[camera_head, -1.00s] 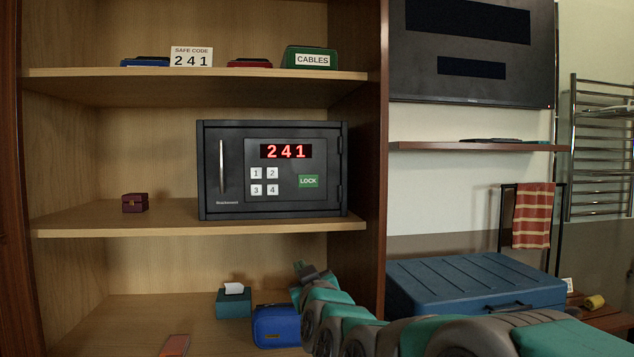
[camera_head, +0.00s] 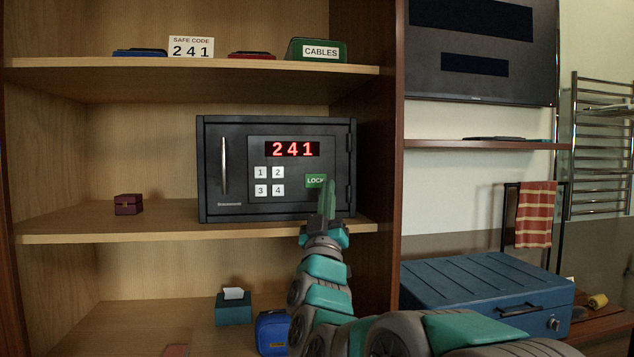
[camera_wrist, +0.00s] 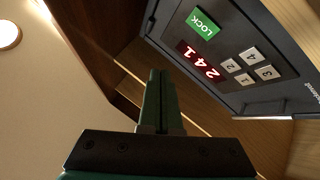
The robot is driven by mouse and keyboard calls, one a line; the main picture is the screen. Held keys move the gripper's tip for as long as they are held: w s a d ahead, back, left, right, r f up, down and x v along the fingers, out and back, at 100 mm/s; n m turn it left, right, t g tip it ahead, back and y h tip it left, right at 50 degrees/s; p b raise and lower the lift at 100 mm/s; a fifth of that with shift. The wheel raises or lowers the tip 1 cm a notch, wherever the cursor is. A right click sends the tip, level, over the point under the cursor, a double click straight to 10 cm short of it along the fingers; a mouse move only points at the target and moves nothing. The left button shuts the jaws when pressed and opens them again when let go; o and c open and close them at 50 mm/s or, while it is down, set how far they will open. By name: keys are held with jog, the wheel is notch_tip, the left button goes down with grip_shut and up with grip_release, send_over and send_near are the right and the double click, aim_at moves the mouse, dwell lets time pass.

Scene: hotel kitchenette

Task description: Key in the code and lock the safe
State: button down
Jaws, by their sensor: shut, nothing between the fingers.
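The dark safe (camera_head: 225,160) stands on the middle shelf with its door closed and its silver handle upright at the left. Its red display (camera_head: 292,149) reads 241. The white keys 1 to 4 (camera_head: 269,181) sit below the display. The green LOCK button (camera_head: 313,180) is right of the keys, partly covered by my gripper (camera_head: 328,188). My gripper is shut and empty, pointing up in front of the button. In the wrist view the fingers (camera_wrist: 158,85) show apart from the LOCK button (camera_wrist: 202,24); I cannot tell any contact. The code card (camera_head: 191,47) reads SAFE CODE 241.
The top shelf holds a green CABLES box (camera_head: 317,50). A small maroon box (camera_head: 128,204) sits left of the safe. A teal tissue box (camera_head: 233,308) and a blue pouch (camera_head: 272,332) are below. A blue suitcase (camera_head: 470,285) lies at right.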

jog(key=p, duration=0.1)
send_near(319, 175)
jog(key=shift+s+d+r+x, duration=0.1)
jog(key=shift+x, duration=0.75)
jog(key=shift+s+d+r+x, duration=0.1)
jog(key=shift+s+r+x, duration=0.05)
jog(key=shift+x, duration=0.7)
jog(key=shift+s+d+r+x, duration=0.1)
jog(key=shift+x, duration=0.75)
jog(key=shift+w+a, duration=0.1)
jog(key=shift+w+a+p, duration=0.1)
jog(key=shift+w+p, duration=0.2)
jog(key=shift+w+a, duration=0.1)
jog(key=shift+w, duration=0.25)
dwell(0.7)
jog(key=shift+s, duration=0.2)
jog(key=shift+s+d, duration=0.25)
jog(key=shift+s, duration=0.3)
